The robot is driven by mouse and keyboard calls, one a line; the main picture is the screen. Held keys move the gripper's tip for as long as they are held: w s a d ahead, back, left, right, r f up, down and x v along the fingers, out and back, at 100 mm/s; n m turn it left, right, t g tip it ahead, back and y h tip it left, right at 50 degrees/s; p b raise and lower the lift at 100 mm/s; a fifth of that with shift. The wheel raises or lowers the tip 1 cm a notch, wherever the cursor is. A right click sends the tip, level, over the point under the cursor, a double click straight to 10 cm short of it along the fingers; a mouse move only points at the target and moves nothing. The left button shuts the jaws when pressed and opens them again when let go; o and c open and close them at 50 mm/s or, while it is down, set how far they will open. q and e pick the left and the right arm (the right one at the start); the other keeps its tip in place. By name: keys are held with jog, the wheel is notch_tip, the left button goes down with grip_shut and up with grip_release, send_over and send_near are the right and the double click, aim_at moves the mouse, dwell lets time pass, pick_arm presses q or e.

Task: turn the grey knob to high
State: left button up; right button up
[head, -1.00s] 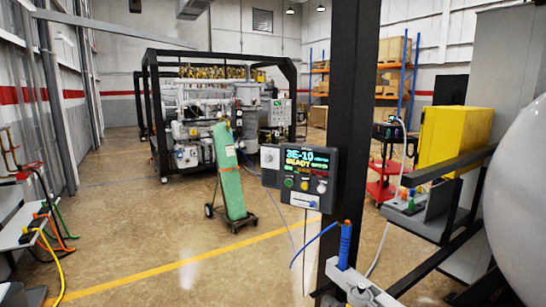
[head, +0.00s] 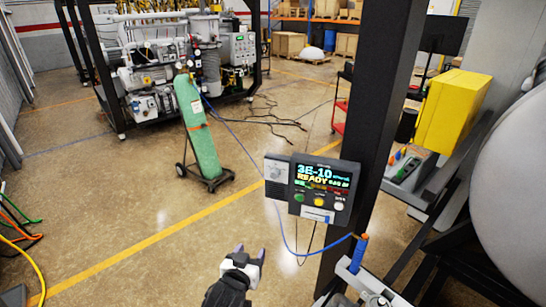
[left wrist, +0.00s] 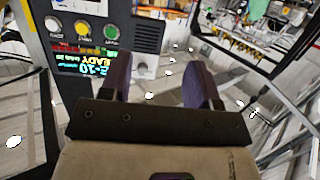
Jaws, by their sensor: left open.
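The control box (head: 318,190) is dark, with a lit display and coloured buttons, and is mounted at the black post. The grey knob (head: 275,172) is on the pale panel at its left end. My left gripper (head: 250,251) is open and empty, below and to the left of the box in the head view, apart from the knob. In the left wrist view the control box (left wrist: 90,35) appears upside down, and the knob (left wrist: 146,68) shows between the two dark fingers, beyond their tips. The knob's exact setting is too small to read. My right gripper is not in view.
The black post (head: 373,120) stands right behind the box. A blue hose (head: 345,241) hangs near it. A green gas cylinder (head: 200,130) on a cart stands farther back. A large pale rounded vessel (head: 512,190) is at the right.

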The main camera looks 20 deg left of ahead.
aim_at(274, 176)
pick_arm(q)
jog(key=w+r+t+p, duration=0.35)
jog(key=w+r, duration=0.25)
jog(key=r, duration=0.7)
jog(key=shift+g, duration=0.45)
jog(key=w, duration=0.6)
jog(key=w+p, duration=0.1)
jog(key=w, duration=0.4)
jog(key=shift+w+f+p, duration=0.2)
jog(key=shift+w+p, duration=0.1)
jog(key=shift+w, duration=0.05)
jog(key=shift+w+a, duration=0.1)
jog(key=shift+w, duration=0.9)
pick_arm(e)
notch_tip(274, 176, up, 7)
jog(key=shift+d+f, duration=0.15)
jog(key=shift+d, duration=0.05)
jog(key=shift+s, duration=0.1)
pick_arm(q)
jog(key=c, duration=0.9)
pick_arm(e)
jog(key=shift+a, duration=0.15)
